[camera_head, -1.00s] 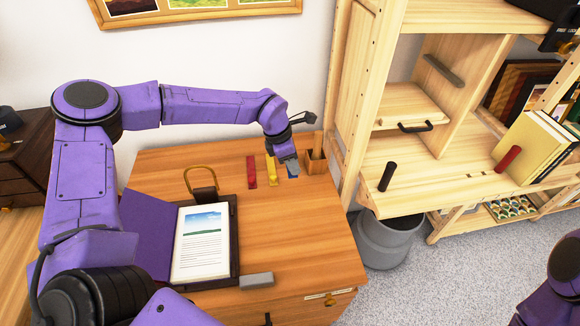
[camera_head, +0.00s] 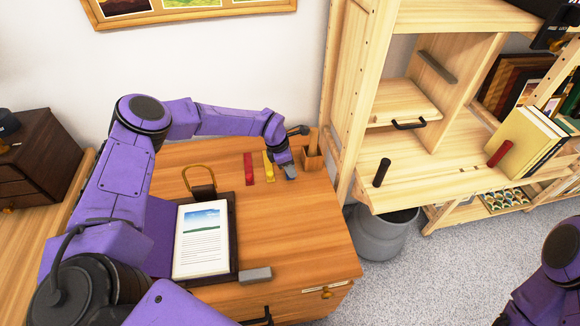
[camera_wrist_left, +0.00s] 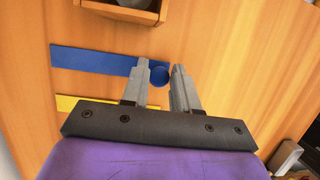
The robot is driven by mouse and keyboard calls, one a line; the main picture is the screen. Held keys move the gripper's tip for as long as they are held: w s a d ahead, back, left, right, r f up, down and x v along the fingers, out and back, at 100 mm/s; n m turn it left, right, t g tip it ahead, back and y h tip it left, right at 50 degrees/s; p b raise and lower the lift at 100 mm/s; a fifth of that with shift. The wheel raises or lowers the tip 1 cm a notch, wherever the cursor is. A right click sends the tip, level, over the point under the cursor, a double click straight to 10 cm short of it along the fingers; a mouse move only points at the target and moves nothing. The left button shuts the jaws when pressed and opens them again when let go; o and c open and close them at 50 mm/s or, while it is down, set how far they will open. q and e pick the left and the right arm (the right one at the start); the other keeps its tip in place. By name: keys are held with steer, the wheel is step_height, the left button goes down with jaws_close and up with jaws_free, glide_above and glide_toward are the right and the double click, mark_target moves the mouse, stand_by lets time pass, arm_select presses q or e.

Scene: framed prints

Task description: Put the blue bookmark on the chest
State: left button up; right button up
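The blue bookmark (camera_wrist_left: 95,60) lies flat on a wooden cabinet top (camera_head: 290,235), a long strip with a round end. My left gripper (camera_wrist_left: 160,72) is open above that round end, which shows between its two grey fingertips. I cannot tell whether the fingers touch it. In the head view my left gripper (camera_head: 289,172) is low at the cabinet's back right and hides most of the bookmark. A small dark brown chest with drawers (camera_head: 42,150) stands at the far left; the wooden cabinet also has a drawer. My right gripper is out of view; only part of that arm shows.
A red bookmark (camera_head: 248,168) and a yellow bookmark (camera_head: 268,166) lie beside the blue one. A wooden holder (camera_head: 314,160) stands close to its right. A framed page (camera_head: 203,243) and a grey block (camera_head: 256,275) are nearer. A shelf (camera_head: 440,185) rises at the right.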

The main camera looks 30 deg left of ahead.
arm_select(q)
steer(key=shift+o, duration=1.1)
steer(key=shift+r, duration=0.1)
steer(key=shift+r, duration=0.2)
steer(key=b+v, duration=0.2)
steer(key=v, duration=0.9)
steer(key=shift+a+r, duration=0.2)
steer(key=shift+r, duration=0.1)
steer(key=shift+s+r, duration=0.1)
